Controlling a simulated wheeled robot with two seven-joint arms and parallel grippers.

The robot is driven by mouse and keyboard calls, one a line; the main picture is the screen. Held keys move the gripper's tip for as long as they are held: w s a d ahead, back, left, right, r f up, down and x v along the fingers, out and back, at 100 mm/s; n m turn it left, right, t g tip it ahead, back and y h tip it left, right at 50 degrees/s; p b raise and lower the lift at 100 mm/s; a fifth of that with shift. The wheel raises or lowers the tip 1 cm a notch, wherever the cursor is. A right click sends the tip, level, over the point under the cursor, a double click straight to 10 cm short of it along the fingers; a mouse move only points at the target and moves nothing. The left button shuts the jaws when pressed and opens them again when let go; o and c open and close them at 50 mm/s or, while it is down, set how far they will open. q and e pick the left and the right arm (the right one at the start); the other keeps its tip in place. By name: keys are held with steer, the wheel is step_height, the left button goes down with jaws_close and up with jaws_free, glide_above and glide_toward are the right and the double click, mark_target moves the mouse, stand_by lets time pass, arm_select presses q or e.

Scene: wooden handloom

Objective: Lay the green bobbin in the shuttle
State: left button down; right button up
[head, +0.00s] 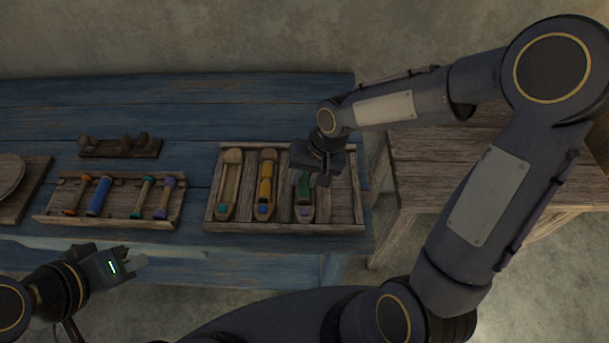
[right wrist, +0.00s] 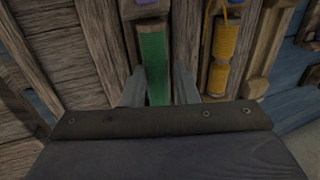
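The green bobbin (head: 304,187) lies lengthwise in line with the rightmost wooden shuttle (head: 304,213), which has a purple mark at its near end. My right gripper (head: 322,180) is over this shuttle. In the right wrist view the bobbin (right wrist: 155,70) fills the gap between my right gripper's two fingers (right wrist: 159,85), which appear closed on its sides. Whether it rests fully on the shuttle floor is hidden. My left gripper (head: 134,262) is away from the bobbin, in front of the table; its finger gap is unclear.
The shuttle tray (head: 284,227) also holds a shuttle with a yellow bobbin (head: 265,183) and an empty-looking shuttle (head: 230,180). A rack (head: 110,219) with several bobbins stands left. A dark wooden piece (head: 120,148) lies behind it. A wooden bench (head: 430,170) stands right.

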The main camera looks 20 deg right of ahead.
steer(key=p+v, duration=0.1)
steer(key=v, duration=0.6)
steer(key=shift+r, duration=0.4)
steer(key=shift+d, duration=0.1)
steer(key=shift+s, duration=0.1)
steer(key=s+d+r+t+p, duration=0.1)
steer(key=s+d+r+t, duration=0.1)
steer(key=s, duration=0.5)
steer(key=s+d+r+n+t+p, duration=0.1)
steer(key=s+d+r, duration=0.3)
steer(key=s, duration=0.4)
steer(key=shift+s+d+r+t, duration=0.2)
steer(key=shift+d+r+t, duration=0.2)
steer(key=shift+r+t, duration=0.45)
